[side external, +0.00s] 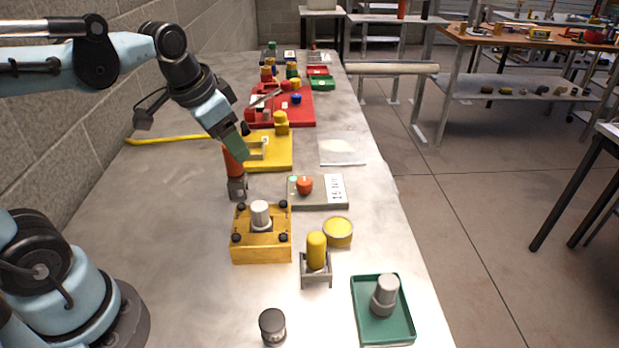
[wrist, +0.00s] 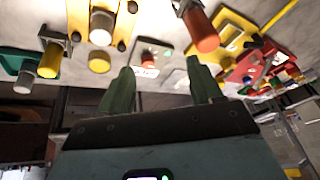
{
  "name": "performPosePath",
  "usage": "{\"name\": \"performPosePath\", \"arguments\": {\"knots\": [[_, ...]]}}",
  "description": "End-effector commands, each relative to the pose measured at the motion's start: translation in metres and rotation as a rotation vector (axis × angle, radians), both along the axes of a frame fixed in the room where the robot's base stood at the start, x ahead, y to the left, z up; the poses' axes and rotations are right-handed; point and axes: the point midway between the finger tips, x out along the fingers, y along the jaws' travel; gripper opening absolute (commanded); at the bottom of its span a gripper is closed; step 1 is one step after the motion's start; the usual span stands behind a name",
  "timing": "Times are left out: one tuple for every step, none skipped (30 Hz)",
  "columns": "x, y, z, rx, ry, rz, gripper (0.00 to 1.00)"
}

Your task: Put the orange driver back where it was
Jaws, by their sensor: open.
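The orange driver (side external: 234,165) stands roughly upright with its lower end in a small grey holder (side external: 238,188), left of the table's middle. It also shows at the upper right of the wrist view (wrist: 201,32), beyond my fingers and not between them. My gripper (side external: 238,147) is just above the driver's top, and the green fingers overlap it in the side view. In the wrist view my gripper (wrist: 160,85) has its two fingers wide apart with nothing between them. Whether a finger touches the driver I cannot tell.
A yellow box (side external: 261,250) with a grey cylinder stands in front. Nearby are a yellow driver (side external: 317,248) in a grey stand, a yellow disc (side external: 338,231), a grey panel with a red button (side external: 330,202), a green tray (side external: 358,310), and a yellow plate (side external: 280,160) behind.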

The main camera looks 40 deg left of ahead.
Motion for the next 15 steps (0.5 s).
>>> {"name": "performPosePath", "arguments": {"knots": [[-0.008, -0.008, -0.007, -0.018, -0.044, 0.024, 0.64], [-0.011, -0.012, -0.011, -0.03, -0.07, 0.043, 0.64], [-0.015, -0.017, -0.016, -0.048, -0.102, 0.066, 0.64], [-0.018, -0.019, -0.019, -0.06, -0.126, 0.081, 0.64], [-0.02, -0.022, -0.022, -0.072, -0.144, 0.094, 0.64], [-0.023, -0.025, -0.025, -0.087, -0.166, 0.109, 0.64], [-0.024, -0.027, -0.027, -0.097, -0.182, 0.119, 0.64], [-0.025, -0.028, -0.029, -0.105, -0.193, 0.129, 0.64], [-0.027, -0.03, -0.031, -0.115, -0.206, 0.137, 0.64], [-0.027, -0.031, -0.032, -0.121, -0.214, 0.143, 0.64], [-0.028, -0.031, -0.033, -0.125, -0.219, 0.147, 0.64], [-0.028, -0.032, -0.034, -0.128, -0.223, 0.149, 0.64], [-0.028, -0.032, -0.034, -0.131, -0.226, 0.151, 0.64], [-0.028, -0.032, -0.034, -0.131, -0.227, 0.152, 0.64], [-0.028, -0.032, -0.034, -0.132, -0.227, 0.153, 0.64]]}}
